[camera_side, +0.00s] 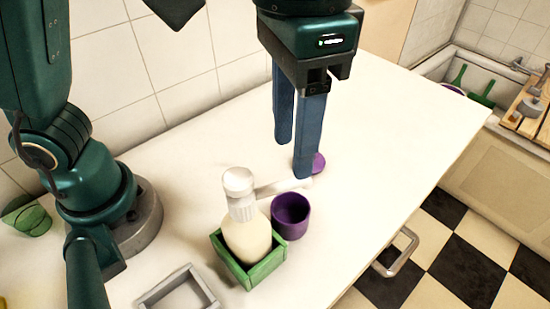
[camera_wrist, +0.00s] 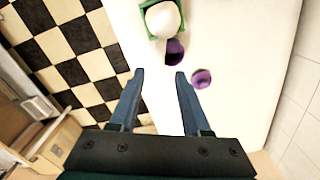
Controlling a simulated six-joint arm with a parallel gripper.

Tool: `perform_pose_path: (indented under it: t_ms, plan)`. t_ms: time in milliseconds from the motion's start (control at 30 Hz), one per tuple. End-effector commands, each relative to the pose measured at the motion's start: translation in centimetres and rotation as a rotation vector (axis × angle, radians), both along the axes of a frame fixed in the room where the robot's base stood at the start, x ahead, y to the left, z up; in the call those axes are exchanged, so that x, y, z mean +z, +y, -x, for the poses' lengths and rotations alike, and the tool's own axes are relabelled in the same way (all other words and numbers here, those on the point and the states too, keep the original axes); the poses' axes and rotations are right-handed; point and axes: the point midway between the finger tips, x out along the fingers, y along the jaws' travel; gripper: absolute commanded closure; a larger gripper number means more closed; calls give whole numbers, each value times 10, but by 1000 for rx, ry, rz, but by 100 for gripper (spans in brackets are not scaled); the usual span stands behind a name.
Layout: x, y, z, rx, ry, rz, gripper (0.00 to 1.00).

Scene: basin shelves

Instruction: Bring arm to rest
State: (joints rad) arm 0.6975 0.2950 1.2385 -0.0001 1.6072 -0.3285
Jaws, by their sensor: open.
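My gripper (camera_side: 292,155) is in the upper middle of the side view, pointing down above the white counter (camera_side: 385,120). Its two blue fingers are apart with nothing between them. In the wrist view my gripper (camera_wrist: 158,72) also shows open and empty. A cream pump bottle (camera_side: 247,238) with a white pump head stands in a green square tray (camera_side: 262,272). A purple cup (camera_side: 291,216) stands right beside it. Another small purple object (camera_side: 318,163) is on the counter, partly hidden behind a finger; it shows in the wrist view (camera_wrist: 201,78).
A grey square tray (camera_side: 180,295) lies at the front left. A green object (camera_side: 28,215) is at the far left by the tiled wall. The counter's right part is clear. A sink (camera_side: 478,85) with green utensils and a wooden rack (camera_side: 535,105) are at the right.

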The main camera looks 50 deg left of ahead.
Motion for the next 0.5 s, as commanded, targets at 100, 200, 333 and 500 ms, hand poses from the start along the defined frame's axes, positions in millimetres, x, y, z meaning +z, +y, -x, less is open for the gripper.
perform_pose_path:
  t_ms: [100, 200, 333, 500]
  plan:
    - [2, 0, 0, 0, 0, 0, 52]
    - [2, 0, 0, 0, 1, 0, 52]
    - [1, 1, 0, 3, 1, 0, 52]
    - [20, 21, -11, 85, -47, 36, 52]
